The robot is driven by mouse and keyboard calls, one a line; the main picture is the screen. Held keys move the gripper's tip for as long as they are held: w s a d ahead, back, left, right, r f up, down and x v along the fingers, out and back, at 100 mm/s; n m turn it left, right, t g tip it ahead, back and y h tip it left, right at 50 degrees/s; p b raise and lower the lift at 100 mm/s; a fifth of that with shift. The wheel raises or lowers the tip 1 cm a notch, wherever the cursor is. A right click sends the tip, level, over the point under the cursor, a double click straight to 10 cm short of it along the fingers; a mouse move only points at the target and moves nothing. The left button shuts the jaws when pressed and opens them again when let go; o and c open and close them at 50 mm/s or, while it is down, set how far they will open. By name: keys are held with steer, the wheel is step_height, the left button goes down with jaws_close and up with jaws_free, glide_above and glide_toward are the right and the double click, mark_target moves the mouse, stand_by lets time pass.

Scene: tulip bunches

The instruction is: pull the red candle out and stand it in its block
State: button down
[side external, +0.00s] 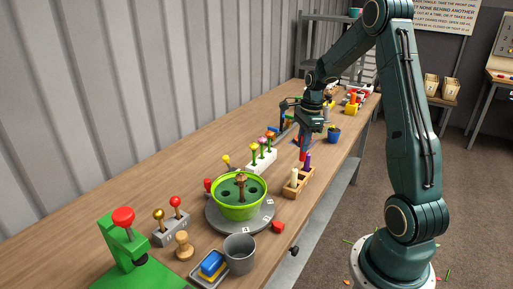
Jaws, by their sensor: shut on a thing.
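The fingertips are small and partly hidden by the gripper body.
A green bowl (222,206) on a grey turntable (219,224) stands left of the wooden block. A white block (262,164) with flower-topped stems is behind it. A small red block (278,227), a grey cup (239,254) and a blue pot (334,135) stand nearby.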

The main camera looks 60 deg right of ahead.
mark_target(302, 160)
steer(key=shift+f, duration=0.15)
steer(key=shift+f, duration=2.75)
steer(key=shift+f, duration=1.95)
stand_by(0.4)
steer(key=c, duration=1.2)
jaws_free()
steer(key=shift+r, duration=0.1)
step_height(302, 160, up, 14)
steer(key=s+d, duration=0.1)
steer(key=shift+f, duration=0.25)
